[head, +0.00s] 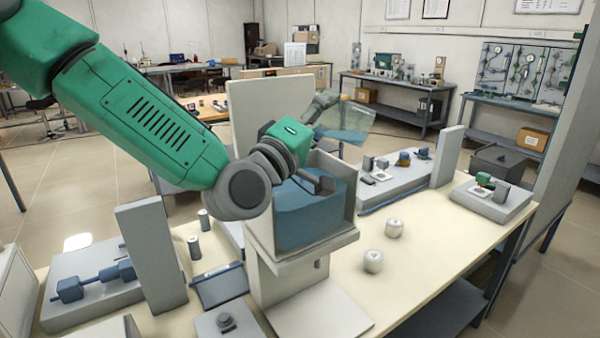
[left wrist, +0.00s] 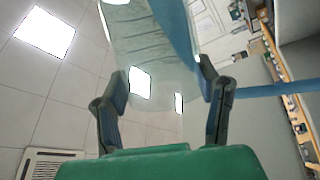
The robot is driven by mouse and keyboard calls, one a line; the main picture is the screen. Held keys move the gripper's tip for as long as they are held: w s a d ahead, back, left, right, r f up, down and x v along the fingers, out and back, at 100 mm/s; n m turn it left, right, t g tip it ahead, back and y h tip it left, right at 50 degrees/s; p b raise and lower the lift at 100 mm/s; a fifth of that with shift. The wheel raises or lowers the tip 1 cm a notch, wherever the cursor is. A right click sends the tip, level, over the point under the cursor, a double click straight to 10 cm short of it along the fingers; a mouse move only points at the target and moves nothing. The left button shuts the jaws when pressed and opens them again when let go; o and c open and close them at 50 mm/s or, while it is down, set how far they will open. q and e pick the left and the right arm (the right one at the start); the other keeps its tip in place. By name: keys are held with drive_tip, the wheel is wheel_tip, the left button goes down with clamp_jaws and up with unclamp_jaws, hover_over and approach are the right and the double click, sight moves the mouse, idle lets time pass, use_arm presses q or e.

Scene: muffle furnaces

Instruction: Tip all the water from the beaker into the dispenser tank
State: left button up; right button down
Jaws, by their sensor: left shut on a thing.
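The beaker (head: 345,121) is clear glass and lies tilted far over, above and behind the dispenser tank. Pale blue water shows inside it. My left gripper (head: 328,140) is shut on the beaker, one finger on each side. In the left wrist view the beaker (left wrist: 155,45) sits between the fingers, with a blue band of water along its right side. The dispenser tank (head: 348,212) is an open grey box on a stand, holding blue water. I cannot tell whether water is flowing between them.
The tank stands on a cream bench (head: 420,235). Two white jars (head: 373,261) stand to its right. A grey upright panel (head: 151,255) and a unit with blue parts are at left. A tall pale panel (head: 255,115) stands behind the tank. The bench's right front is clear.

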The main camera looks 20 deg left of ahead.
idle(0.7)
use_arm(q)
drive_tip(key=shift+a+n+t+b, duration=0.1)
drive_tip(key=shift+n+t+b, duration=0.2)
drive_tip(key=shift+n+b, duration=0.25)
drive_tip(key=shift+r+y, duration=0.1)
drive_tip(key=shift+y, duration=0.2)
drive_tip(key=shift+a+n+t+b, duration=0.15)
drive_tip(key=shift+n+t+b, duration=0.15)
drive_tip(key=shift+n+b, duration=0.3)
idle(0.4)
drive_tip(key=shift+a+r+n+y+b, duration=0.15)
drive_tip(key=shift+n+y+b, duration=0.15)
drive_tip(key=shift+n+b, duration=0.2)
idle(0.8)
